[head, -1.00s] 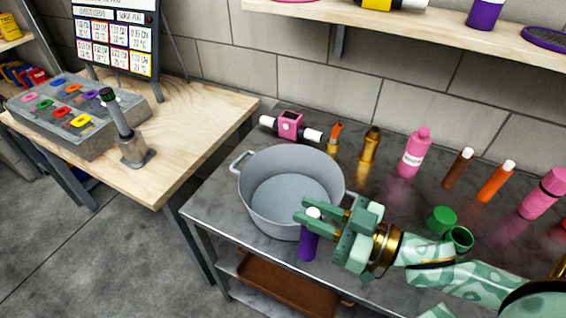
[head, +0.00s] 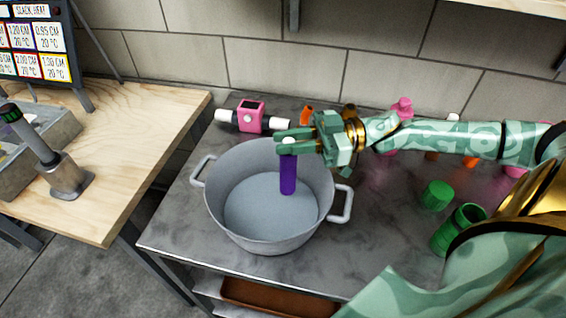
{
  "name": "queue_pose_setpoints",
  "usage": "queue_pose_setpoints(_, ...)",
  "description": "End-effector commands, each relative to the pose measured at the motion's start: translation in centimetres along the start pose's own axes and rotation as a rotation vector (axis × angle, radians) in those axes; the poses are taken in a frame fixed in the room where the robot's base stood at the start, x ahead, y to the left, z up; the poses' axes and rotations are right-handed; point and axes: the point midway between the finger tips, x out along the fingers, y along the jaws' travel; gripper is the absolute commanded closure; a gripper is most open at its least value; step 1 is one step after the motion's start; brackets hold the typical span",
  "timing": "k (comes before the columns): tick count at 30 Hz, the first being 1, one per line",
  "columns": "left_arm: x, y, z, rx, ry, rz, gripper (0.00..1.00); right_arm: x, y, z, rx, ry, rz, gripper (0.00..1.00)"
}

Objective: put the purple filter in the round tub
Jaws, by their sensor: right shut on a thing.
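The purple filter (head: 288,175) is a slim upright cylinder with a white top. My right gripper (head: 287,142) is shut on its upper end. The filter hangs over the inside of the round tub (head: 230,231), a grey metal pot with two side handles. I cannot tell whether the filter's lower end touches the tub's floor. The rest of the tub's inside looks empty. My left gripper is not in view.
A pink device with white ends (head: 250,116) stands behind the tub. A green cap (head: 436,195) and a green cup-like piece (head: 459,228) lie to the right. Several bottles stand behind my right arm. A wooden table (head: 130,160) is at left.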

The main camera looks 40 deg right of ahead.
Motion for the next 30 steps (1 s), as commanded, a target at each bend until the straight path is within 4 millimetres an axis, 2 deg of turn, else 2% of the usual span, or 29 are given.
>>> queue_pose_setpoints(1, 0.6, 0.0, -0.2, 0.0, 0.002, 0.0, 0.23, 0.0, 0.5, 0.7, -0.001, 0.0, 0.001, 1.0)
queue_pose_setpoints(7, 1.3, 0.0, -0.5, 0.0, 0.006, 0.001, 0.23, -0.1, 1.3, 1.6, -0.002, 0.002, 0.001, 1.0)
queue_pose_setpoints(13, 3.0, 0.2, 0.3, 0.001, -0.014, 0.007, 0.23, -0.1, 1.6, 4.9, 0.003, 0.0, -0.001, 1.0)
queue_pose_setpoints(24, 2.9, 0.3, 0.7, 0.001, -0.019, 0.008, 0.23, -0.1, 1.6, 5.1, -0.002, 0.0, -0.001, 1.0)
queue_pose_setpoints(25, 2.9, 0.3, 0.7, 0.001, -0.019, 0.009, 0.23, -0.1, 1.6, 5.1, -0.002, 0.0, -0.001, 0.77)
queue_pose_setpoints(27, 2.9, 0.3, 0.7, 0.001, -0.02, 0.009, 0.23, -0.1, 1.6, 5.1, -0.002, 0.0, -0.001, 0.58)
queue_pose_setpoints(30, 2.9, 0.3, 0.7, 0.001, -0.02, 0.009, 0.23, -0.1, 1.6, 5.1, -0.003, 0.0, -0.001, 0.58)
